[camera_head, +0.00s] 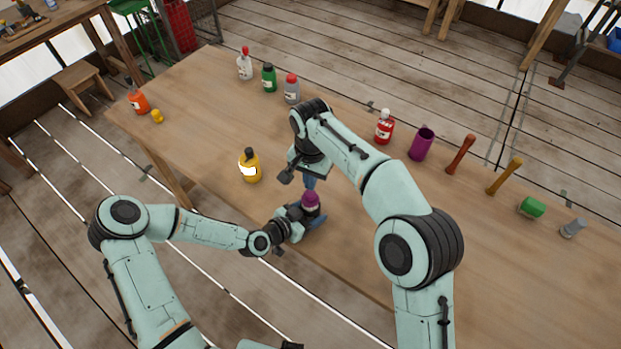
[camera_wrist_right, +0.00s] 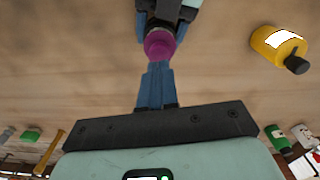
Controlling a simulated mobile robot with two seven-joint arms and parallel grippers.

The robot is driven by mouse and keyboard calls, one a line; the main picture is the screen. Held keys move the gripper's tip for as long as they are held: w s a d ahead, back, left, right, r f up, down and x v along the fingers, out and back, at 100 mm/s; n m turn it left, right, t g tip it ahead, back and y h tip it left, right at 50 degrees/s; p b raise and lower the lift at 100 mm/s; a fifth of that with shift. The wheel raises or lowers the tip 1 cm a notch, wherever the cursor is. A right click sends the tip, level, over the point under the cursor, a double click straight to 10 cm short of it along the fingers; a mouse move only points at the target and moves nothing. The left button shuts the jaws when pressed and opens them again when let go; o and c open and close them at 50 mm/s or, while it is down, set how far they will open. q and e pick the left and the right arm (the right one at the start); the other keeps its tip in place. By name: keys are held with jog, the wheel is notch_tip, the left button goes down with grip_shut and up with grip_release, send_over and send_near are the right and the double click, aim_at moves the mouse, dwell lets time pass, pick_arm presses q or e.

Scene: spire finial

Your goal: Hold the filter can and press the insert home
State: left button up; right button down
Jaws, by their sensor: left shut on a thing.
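The filter can (camera_head: 309,211), mostly hidden, stands between the blue fingers of my left gripper (camera_head: 308,217) near the table's front edge. The purple, round-topped insert (camera_head: 310,199) sits at its top; it also shows in the right wrist view (camera_wrist_right: 159,43). How deep it sits I cannot tell. My left gripper is shut on the can. My right gripper (camera_head: 310,181) is above and just behind the insert in the head view. In the right wrist view its blue fingers (camera_wrist_right: 158,70) are together, with tips beside the purple top; contact is unclear.
A yellow bottle (camera_head: 250,167) stands left of the grippers. Several bottles, including a grey one with a red cap (camera_head: 291,89), line the back. A purple cup (camera_head: 421,144), handled tools and a green piece (camera_head: 532,207) lie to the right. The table (camera_head: 200,110) between is clear.

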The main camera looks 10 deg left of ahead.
jog(key=shift+f, duration=0.4)
jog(key=shift+f, duration=0.9)
jog(key=shift+r, duration=3.55)
pick_arm(q)
jog(key=o, duration=1.2)
